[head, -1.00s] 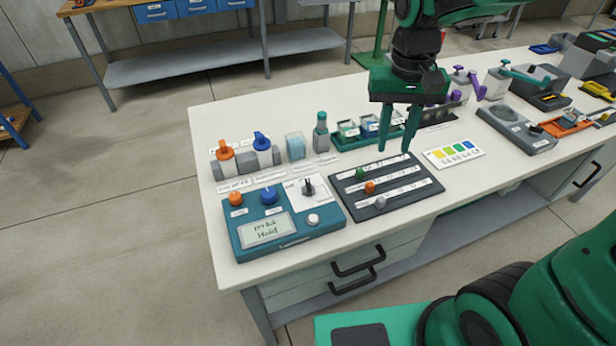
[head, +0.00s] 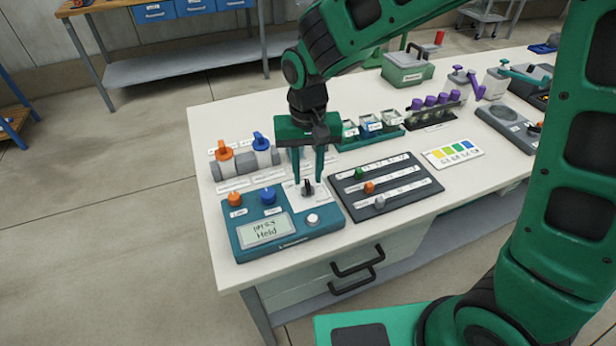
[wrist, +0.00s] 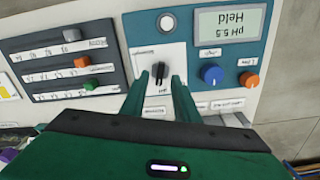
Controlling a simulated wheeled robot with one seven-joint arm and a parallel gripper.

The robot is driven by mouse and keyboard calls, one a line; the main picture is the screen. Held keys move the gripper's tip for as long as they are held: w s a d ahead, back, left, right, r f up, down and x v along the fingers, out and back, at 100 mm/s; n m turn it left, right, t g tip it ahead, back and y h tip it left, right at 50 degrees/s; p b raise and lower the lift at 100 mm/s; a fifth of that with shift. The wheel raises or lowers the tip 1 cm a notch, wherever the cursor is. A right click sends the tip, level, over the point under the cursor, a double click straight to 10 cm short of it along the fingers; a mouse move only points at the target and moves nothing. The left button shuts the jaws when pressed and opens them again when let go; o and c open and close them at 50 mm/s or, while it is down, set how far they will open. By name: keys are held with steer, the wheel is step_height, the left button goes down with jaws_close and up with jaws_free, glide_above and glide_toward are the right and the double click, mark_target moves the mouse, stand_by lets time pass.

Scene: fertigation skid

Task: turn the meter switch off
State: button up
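The teal meter (head: 291,224) sits at the near left of the white bench. Its display (head: 264,231) reads "Held", with a pH line above. The meter's black switch knob (head: 307,187) is on a white plate at its upper right; in the wrist view the black switch (wrist: 164,62) shows just beyond my fingertips. My gripper (head: 308,181) points down over the switch. Its two green fingers are apart, one on each side of the switch in the head view. In the wrist view my gripper (wrist: 161,72) is open with nothing held. I cannot tell whether the fingers touch the switch.
An orange knob (head: 235,199), a blue knob (head: 268,196) and a white button (head: 312,219) are on the meter. A dark slider panel (head: 386,187) lies just right. Two capped valves (head: 262,148) and a tray of jars (head: 370,131) stand behind. A colour card (head: 453,153) lies further right.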

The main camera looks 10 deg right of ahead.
steer(key=shift+f, duration=1.2)
jaws_close()
steer(key=shift+n, duration=0.4)
steer(key=n, duration=0.5)
steer(key=shift+w+d+n, duration=0.1)
steer(key=shift+n, duration=0.3)
steer(key=n, duration=0.5)
steer(key=shift+n, duration=0.3)
